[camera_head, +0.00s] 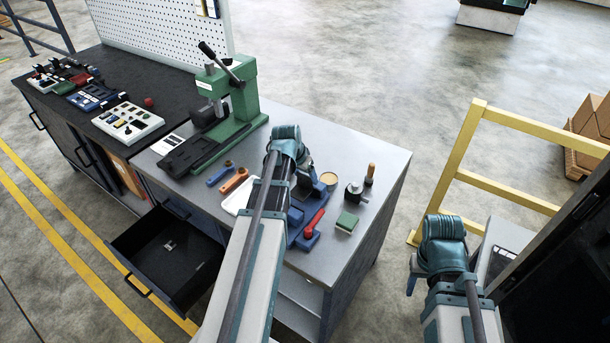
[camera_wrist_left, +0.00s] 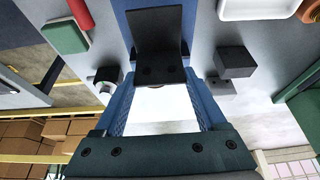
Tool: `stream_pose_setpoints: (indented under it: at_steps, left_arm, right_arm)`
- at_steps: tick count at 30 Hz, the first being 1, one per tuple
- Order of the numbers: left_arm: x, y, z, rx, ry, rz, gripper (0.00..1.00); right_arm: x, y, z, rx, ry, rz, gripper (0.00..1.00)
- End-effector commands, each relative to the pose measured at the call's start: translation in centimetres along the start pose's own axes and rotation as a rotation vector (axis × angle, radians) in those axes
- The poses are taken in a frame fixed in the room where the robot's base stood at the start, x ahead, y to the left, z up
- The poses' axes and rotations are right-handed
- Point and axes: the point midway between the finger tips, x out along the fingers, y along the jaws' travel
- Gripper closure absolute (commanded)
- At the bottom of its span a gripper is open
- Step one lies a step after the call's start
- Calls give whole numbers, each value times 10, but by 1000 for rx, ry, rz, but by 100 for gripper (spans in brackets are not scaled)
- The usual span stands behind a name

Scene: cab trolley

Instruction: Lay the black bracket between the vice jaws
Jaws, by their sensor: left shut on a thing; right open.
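The black bracket (camera_wrist_left: 157,45) is an L-shaped plate with holes, held between the blue fingers of my left gripper (camera_wrist_left: 160,78) in the left wrist view. The blue vice (camera_head: 300,242) with its red handle (camera_head: 315,222) stands on the grey bench, partly hidden by my left arm in the head view. In the left wrist view, blue vice parts show behind the bracket. I cannot tell the bracket's height above the vice or its place relative to the jaws. My right gripper (camera_head: 411,275) is open, right of the bench, away from the vice; its fingers are barely visible.
A green block (camera_head: 347,222), a dark round fixture (camera_head: 355,193) and a wooden-handled tool (camera_head: 370,174) stand right of the vice. A white tray (camera_head: 238,197) lies left, a green press (camera_head: 228,105) behind it. A drawer (camera_head: 165,252) hangs open. A yellow rail (camera_head: 505,190) stands right.

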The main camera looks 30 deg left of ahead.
Motion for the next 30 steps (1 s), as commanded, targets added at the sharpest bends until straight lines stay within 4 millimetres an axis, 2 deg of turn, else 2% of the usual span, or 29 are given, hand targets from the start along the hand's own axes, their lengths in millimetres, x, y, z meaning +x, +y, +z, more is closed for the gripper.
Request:
stream_pose_setpoints:
  at_steps: [1,15,21,30]
  left_arm:
    - [7,0,3,0,0,0,100]
    - [40,0,16,0,0,0,100]
    - [46,0,19,1,-1,0,100]
    - [45,0,18,0,1,0,100]
  right_arm:
    - [8,-1,0,0,0,0,50]
    - [42,-4,-2,1,0,0,50]
    - [49,-5,-3,2,0,0,50]
    - [48,-5,-3,1,0,0,50]
